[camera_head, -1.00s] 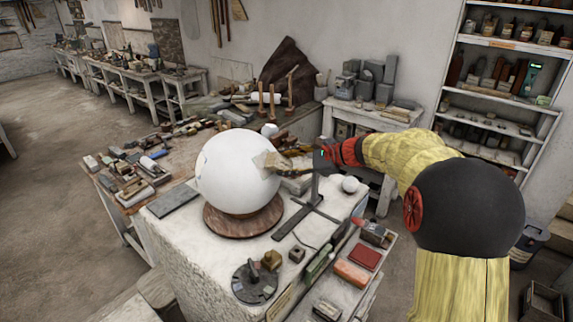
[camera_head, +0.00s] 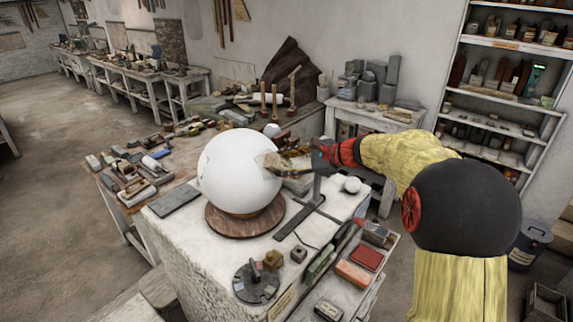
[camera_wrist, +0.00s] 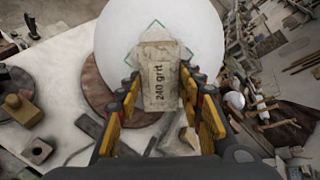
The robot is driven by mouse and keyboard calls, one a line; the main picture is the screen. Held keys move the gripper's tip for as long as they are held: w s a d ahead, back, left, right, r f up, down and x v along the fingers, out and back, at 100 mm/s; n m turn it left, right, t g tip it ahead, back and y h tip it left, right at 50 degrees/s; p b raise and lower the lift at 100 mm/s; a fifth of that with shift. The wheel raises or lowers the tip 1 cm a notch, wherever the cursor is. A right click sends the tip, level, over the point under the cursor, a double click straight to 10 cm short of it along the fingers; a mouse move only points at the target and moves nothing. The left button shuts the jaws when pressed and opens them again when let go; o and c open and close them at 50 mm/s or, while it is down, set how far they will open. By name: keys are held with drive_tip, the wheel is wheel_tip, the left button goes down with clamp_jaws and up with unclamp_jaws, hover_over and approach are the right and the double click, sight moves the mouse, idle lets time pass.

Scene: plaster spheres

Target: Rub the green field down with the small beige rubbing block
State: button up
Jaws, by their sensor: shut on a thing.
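A large white plaster sphere (camera_head: 234,172) rests on a round brown wooden base (camera_head: 246,219) on the pale work block. In the wrist view the sphere (camera_wrist: 205,37) carries thin green corner marks (camera_wrist: 157,23) around the field, partly hidden behind the block. The beige rubbing block (camera_wrist: 158,75), marked "240 grit", is held between the fingers of my gripper (camera_wrist: 160,90). In the head view my gripper (camera_head: 287,163) is at the sphere's right side. The block's far end overlaps the sphere; I cannot tell whether it touches.
A dark disc (camera_head: 255,283) and small blocks lie in front. A tray holds a red block (camera_head: 366,257) and an orange one (camera_head: 353,274). A grey slab (camera_head: 174,200) lies left.

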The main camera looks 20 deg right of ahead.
drive_tip(key=shift+s+a+r, duration=0.2)
drive_tip(key=shift+a+r, duration=0.6)
drive_tip(key=shift+r, duration=0.05)
drive_tip(key=shift+w+d+f+b, duration=0.25)
drive_tip(key=shift+d+f+b, duration=0.05)
drive_tip(key=shift+d+f, duration=0.5)
drive_tip(key=shift+w+d+f+b, duration=0.2)
drive_tip(key=shift+d+f+b, duration=0.1)
drive_tip(key=shift+d+f, duration=0.5)
drive_tip(key=shift+s+a+r+p, duration=0.25)
drive_tip(key=shift+a+r+p, duration=0.05)
drive_tip(key=shift+a+r, duration=0.5)
drive_tip(key=shift+s+a+r+p, duration=0.2)
drive_tip(key=shift+a+r+p, duration=0.05)
drive_tip(key=shift+a+r, duration=0.55)
drive_tip(key=shift+w+d+f+b, duration=0.25)
drive_tip(key=shift+d+f+b, duration=0.15)
drive_tip(key=shift+d+f, duration=0.45)
drive_tip(key=shift+w+d+f+b, duration=0.2)
drive_tip(key=shift+d+f+b, duration=0.15)
drive_tip(key=shift+d+f, duration=0.45)
drive_tip(key=shift+r, duration=0.1)
drive_tip(key=shift+r, duration=0.1)
drive_tip(key=shift+s+a+r+p, duration=0.25)
drive_tip(key=shift+s+r, duration=0.15)
drive_tip(key=shift+r, duration=0.15)
drive_tip(key=shift+s+a+r+p, duration=0.2)
drive_tip(key=shift+s+r, duration=0.15)
drive_tip(key=shift+r, duration=0.15)
drive_tip(key=shift+d, duration=0.1)
